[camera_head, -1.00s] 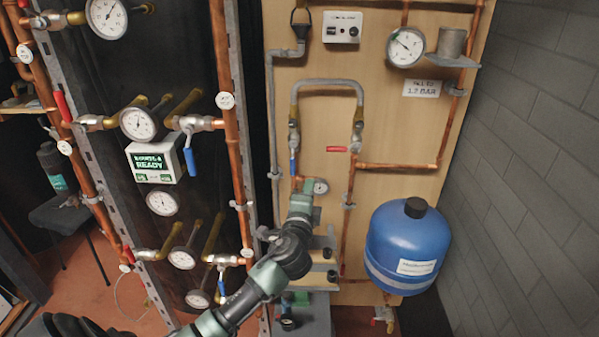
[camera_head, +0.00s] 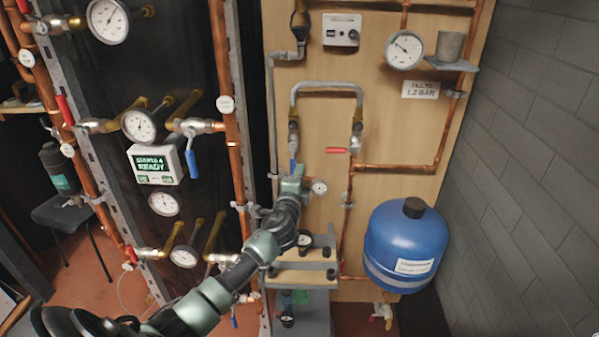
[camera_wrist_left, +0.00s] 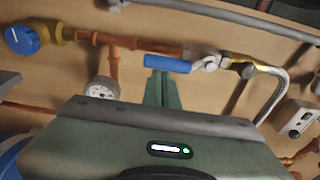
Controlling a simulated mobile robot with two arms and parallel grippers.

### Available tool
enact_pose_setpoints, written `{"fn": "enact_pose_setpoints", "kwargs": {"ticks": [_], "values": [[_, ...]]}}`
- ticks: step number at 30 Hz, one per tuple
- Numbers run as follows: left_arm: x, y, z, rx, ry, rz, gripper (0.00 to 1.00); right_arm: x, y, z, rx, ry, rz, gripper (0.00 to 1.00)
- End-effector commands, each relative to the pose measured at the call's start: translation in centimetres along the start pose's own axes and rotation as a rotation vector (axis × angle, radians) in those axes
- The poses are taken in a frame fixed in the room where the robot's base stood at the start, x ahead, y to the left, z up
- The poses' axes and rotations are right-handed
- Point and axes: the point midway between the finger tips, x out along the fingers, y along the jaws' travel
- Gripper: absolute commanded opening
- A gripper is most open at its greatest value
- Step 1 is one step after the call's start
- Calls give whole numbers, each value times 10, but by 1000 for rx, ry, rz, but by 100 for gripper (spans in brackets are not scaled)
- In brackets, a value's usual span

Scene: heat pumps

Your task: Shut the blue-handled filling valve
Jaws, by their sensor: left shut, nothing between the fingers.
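The filling valve's blue handle (camera_head: 293,164) is on the left leg of the grey hose loop on the wooden board. It points down, along its pipe. In the left wrist view the blue handle (camera_wrist_left: 167,64) lies nearly parallel to the copper pipe, just beyond my fingertips. My left gripper (camera_head: 297,172) is shut and empty, with its tip at the handle's lower end and covering part of it. In the left wrist view the gripper's closed fingers (camera_wrist_left: 161,78) reach the handle's edge; I cannot tell if they touch. My right gripper is not in view.
A blue tank (camera_head: 402,245) stands lower right. A metal post and copper pipe (camera_head: 228,120) are to the left.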

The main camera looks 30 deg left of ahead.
Motion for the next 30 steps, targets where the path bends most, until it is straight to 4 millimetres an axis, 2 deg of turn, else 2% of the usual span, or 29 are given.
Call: {"fn": "enact_pose_setpoints", "kwargs": {"ticks": [30], "values": [[-1,1,11,146,-4,21,0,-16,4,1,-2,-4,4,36]]}}
